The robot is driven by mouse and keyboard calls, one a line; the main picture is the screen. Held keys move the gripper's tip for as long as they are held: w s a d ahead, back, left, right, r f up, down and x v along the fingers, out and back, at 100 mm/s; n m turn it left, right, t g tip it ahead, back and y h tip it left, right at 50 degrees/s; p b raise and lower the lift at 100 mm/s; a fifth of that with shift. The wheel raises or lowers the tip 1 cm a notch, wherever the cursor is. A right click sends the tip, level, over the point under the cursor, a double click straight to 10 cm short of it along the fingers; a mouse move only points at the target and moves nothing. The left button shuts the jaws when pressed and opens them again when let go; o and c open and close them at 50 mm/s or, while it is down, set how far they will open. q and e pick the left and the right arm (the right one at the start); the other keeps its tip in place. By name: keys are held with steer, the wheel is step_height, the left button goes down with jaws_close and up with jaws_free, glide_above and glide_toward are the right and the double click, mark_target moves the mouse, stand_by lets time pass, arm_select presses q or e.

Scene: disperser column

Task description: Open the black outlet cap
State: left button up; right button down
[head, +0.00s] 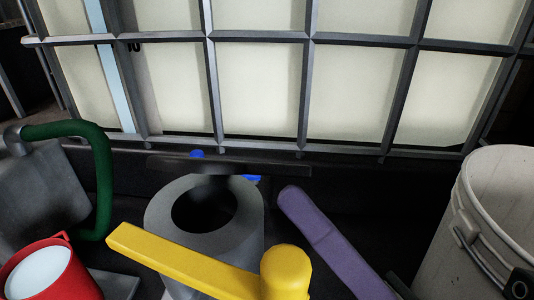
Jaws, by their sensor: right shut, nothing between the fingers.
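The black outlet cap does not stand out; the area under the caged tank is too dark to tell it apart. A dark horizontal bar (230,164) with small blue parts (252,177) around it lies below the tank (262,90). A grey cylinder (160,217) with a round dark opening stands in front. My right gripper seems to be the small black tip (400,286) at the lower edge, left of the white bucket. It is shut and empty, well right of the cylinder; most of it is out of frame. My left gripper is not in view.
A yellow lever (190,258) crosses in front of the cylinder. A purple bar (322,228) slants down to the right. A white bucket (492,205) stands at the right. A red container (70,275) and a green hose (104,180) are at the left.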

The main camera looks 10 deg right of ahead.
steer(key=shift+r+m+h+p, duration=0.3)
steer(key=shift+m+h+p, duration=0.5)
steer(key=shift+m+p, duration=0.25)
steer(key=w+r+m+g+h+p, duration=0.1)
steer(key=m+h+p, duration=0.1)
steer(key=p, duration=0.4)
steer(key=w+r+m+g+h+p, duration=0.1)
steer(key=r+m+h+p, duration=0.1)
steer(key=m+p, duration=0.2)
steer(key=w+d+r+m+g+h+p, duration=0.1)
steer(key=m+h+p, duration=0.1)
steer(key=p, duration=0.7)
steer(key=shift+w+d+r+m+h, duration=0.1)
steer(key=shift+r+m+h, duration=0.3)
steer(key=shift+m, duration=0.45)
steer(key=shift+w, duration=0.1)
